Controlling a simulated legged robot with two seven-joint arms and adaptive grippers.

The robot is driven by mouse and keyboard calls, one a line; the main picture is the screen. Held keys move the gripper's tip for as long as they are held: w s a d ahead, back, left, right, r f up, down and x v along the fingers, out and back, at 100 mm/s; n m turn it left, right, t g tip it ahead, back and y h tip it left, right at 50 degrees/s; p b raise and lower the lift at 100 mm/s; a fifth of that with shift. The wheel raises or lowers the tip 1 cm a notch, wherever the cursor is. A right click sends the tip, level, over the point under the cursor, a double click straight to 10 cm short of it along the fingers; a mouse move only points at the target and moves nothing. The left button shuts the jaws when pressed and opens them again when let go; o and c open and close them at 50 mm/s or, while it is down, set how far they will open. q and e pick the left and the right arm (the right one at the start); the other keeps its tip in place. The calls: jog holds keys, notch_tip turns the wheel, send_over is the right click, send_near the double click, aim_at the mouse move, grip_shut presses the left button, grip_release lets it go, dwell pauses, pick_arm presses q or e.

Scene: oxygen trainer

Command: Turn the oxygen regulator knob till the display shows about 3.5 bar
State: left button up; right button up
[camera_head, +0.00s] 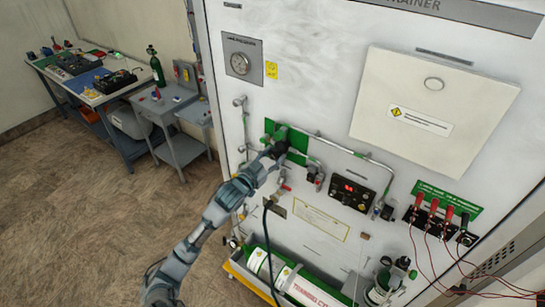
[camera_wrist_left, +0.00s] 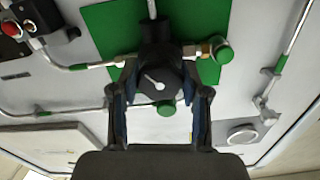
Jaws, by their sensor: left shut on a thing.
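The black regulator knob (camera_wrist_left: 160,78) with a white pointer sits in front of a green plate (camera_wrist_left: 100,35) in the left wrist view. The pointer slants toward the upper left there. My left gripper (camera_wrist_left: 160,92) has one finger on each side of the knob and is shut on it. In the head view my left gripper (camera_head: 274,153) reaches the green plate (camera_head: 297,158) on the white panel and largely hides the knob. The display (camera_head: 350,188) is a black box with red digits, too small to read. My right gripper is not in view.
Pipes and valves surround the knob. A round gauge (camera_head: 240,63) is at the panel's upper left.

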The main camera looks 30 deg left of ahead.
pick_arm(q)
jog(key=o, duration=1)
jog(key=shift+c, duration=0.2)
jog(key=shift+o, duration=0.9)
jog(key=shift+w, duration=0.15)
jog(key=shift+w+a+f, duration=0.1)
jog(key=shift+f, duration=0.05)
jog(key=shift+s, duration=0.25)
jog(key=s+a, duration=0.1)
jog(key=s, duration=1)
jog(key=shift+s, duration=0.2)
